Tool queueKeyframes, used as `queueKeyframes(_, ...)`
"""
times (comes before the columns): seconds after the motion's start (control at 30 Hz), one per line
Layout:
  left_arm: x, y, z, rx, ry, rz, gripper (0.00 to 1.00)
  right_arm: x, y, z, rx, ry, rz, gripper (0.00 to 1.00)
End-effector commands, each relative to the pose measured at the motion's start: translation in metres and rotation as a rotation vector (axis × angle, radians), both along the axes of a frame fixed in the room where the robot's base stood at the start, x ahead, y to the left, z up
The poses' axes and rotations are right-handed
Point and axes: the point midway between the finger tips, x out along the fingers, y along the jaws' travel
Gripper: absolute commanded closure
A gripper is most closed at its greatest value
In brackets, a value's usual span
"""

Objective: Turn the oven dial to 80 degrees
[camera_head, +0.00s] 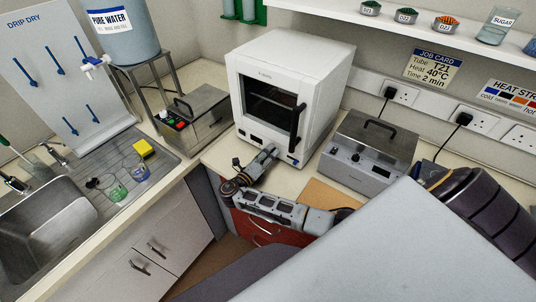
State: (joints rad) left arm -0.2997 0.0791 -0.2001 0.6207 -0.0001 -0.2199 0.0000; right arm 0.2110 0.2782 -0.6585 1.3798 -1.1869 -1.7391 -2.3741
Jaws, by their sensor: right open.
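The white oven (318,82) stands on the bench at the back corner, its dark-windowed door shut and a black handle on the door's right side. A small dial (293,161) with a blue mark seems to sit at the lower right of its front panel; its setting is too small to read. My right gripper (269,150) is open and points at the oven's lower front, a little left of the dial. It appears empty, and I cannot tell whether it touches the panel. My left gripper is not in view.
A grey metal box with a handle (372,145) stands right of the oven. A metal unit with red and green buttons (197,112) stands left, beside the water tank (124,35). The sink (45,225) is at far left. A job card (433,68) hangs on the wall.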

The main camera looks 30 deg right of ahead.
Motion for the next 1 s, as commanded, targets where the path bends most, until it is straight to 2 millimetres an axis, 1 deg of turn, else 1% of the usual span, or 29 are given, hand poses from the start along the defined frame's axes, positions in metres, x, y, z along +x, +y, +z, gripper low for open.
queueKeyframes(0.13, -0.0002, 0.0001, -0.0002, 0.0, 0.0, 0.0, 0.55, 0.0001, 0.0, -0.0001, 0.0, 0.0, 0.0, 0.53)
queueKeyframes(0.17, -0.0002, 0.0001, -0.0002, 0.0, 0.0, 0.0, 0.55, 0.0, 0.0001, -0.0001, 0.0, 0.0, 0.0, 0.56)
queueKeyframes(0.5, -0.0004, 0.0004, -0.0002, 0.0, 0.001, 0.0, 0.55, -0.0001, 0.0004, -0.0002, 0.0, 0.0, 0.0, 0.99)
queueKeyframes(0.77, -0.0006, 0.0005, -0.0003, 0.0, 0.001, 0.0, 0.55, -0.0002, 0.0006, -0.0003, 0.006, -0.013, 0.001, 0.99)
queueKeyframes(1.0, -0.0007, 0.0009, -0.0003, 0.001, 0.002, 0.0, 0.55, -0.0002, 0.001, -0.0006, 0.032, -0.075, 0.001, 0.99)
